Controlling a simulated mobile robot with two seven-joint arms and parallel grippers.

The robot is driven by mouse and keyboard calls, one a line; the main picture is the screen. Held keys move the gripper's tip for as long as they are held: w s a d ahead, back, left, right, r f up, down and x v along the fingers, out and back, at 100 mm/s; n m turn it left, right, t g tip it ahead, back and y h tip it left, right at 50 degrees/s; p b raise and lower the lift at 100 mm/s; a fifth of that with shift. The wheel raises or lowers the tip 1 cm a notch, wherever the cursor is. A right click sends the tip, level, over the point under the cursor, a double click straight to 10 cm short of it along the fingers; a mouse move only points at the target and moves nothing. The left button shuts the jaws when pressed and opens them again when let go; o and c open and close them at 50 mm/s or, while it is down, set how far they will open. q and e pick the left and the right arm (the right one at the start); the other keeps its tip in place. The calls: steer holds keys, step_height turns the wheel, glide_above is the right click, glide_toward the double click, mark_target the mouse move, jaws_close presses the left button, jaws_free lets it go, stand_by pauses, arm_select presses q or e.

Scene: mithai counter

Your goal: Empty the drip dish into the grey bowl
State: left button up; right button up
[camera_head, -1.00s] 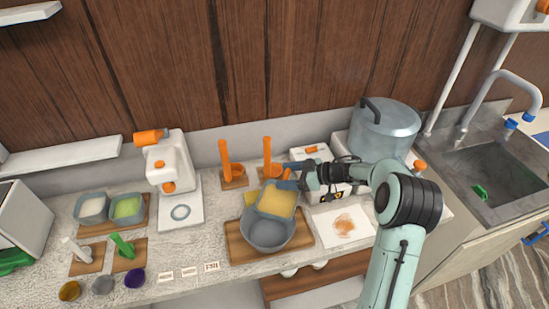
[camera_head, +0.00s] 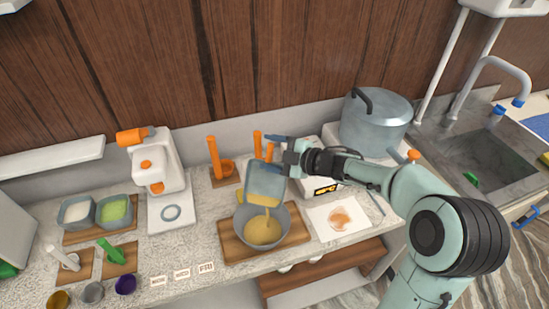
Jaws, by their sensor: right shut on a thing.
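My right gripper (camera_head: 287,160) is shut on the drip dish (camera_head: 264,184), a square grey-blue dish, near its upper right edge. The dish is steeply tilted above the grey bowl (camera_head: 282,214), its lower edge over the bowl's opening. A yellow stream (camera_head: 266,216) runs from the dish into the bowl, where a yellow pool shows. Some yellow still shows at the dish's edge. The bowl stands upright on a wooden board (camera_head: 229,247). My left gripper is not in view.
A large lidded pot (camera_head: 376,125) stands at the back right, beside a sink (camera_head: 480,160). A stained white sheet (camera_head: 325,222) lies right of the board. A white and orange machine (camera_head: 152,165) and two small tubs (camera_head: 76,213) stand left. Orange holders (camera_head: 214,160) stand behind the bowl.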

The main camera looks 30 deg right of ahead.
steer(key=s+b, duration=0.1)
steer(key=s+a+n+b, duration=0.1)
steer(key=s+b, duration=0.1)
steer(key=shift+a+r+n+t, duration=0.15)
steer(key=shift+r+n+t, duration=0.15)
steer(key=shift+r+t, duration=0.1)
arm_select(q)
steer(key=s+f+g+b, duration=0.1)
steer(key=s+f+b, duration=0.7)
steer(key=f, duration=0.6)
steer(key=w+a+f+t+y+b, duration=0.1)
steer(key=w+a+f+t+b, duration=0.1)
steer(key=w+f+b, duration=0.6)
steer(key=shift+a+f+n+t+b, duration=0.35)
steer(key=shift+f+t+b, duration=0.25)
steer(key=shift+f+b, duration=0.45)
arm_select(e)
steer(key=s+a+r+n+t, duration=0.2)
steer(key=s+a+n+t, duration=0.1)
steer(key=s+a+n, duration=0.3)
steer(key=shift+s+a+r+n, duration=0.2)
steer(key=shift+s+a+n, duration=0.05)
steer(key=shift+a+n, duration=0.5)
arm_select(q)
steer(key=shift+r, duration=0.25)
